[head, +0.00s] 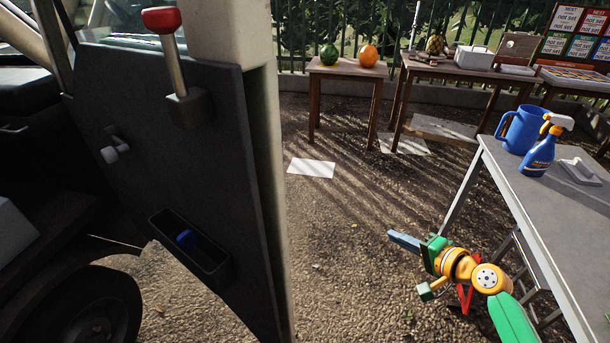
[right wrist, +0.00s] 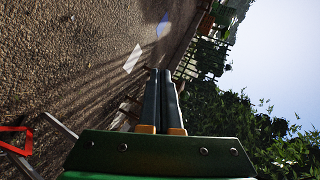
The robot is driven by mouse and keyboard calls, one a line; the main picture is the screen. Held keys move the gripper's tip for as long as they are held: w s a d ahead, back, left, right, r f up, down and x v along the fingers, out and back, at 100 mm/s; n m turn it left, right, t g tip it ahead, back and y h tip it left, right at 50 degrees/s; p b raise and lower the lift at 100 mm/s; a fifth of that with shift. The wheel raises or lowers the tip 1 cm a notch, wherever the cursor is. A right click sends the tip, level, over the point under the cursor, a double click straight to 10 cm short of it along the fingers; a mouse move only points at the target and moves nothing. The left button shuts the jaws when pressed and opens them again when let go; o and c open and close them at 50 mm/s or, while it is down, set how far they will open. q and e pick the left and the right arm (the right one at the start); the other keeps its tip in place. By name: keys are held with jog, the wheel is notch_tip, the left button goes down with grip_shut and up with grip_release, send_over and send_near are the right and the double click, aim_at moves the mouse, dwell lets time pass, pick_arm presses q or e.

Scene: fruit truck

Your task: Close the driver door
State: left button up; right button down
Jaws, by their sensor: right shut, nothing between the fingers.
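The driver door (head: 215,150) stands open at the left in the head view. Its dark inner panel faces me, with a red-topped lever (head: 163,20), a small crank handle (head: 110,153) and a pocket (head: 205,265) holding something blue. Its pale edge runs down the panel's right side. My right gripper (head: 393,237) is to the right of the door, apart from it, over the gravel and pointing left. In the right wrist view its two fingers (right wrist: 160,75) lie together with nothing between them. The door is not in that view. My left gripper is not in view.
A grey table (head: 515,185) with a blue jug (head: 522,128) and spray bottle (head: 540,150) stands close to my right arm. Wooden tables with fruit (head: 368,56) stand along the back fence. The gravel between door and gripper is clear except for a paper sheet (head: 311,168).

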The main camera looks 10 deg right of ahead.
jog(key=s+a+r+n+y, duration=0.1)
jog(key=a+r+y, duration=0.2)
jog(key=r, duration=0.7)
jog(key=s+a+r+n+y, duration=0.1)
jog(key=a+r+y, duration=0.25)
jog(key=r, duration=0.55)
jog(key=s+a+r+n+g+y, duration=0.35)
jog(key=s+a+r, duration=0.25)
jog(key=s+r, duration=0.25)
jog(key=w+a+p, duration=0.2)
jog(key=a+p, duration=0.6)
jog(key=a, duration=0.2)
jog(key=shift+w+a, duration=0.2)
jog(key=shift+a, duration=0.2)
jog(key=shift+w+f, duration=0.1)
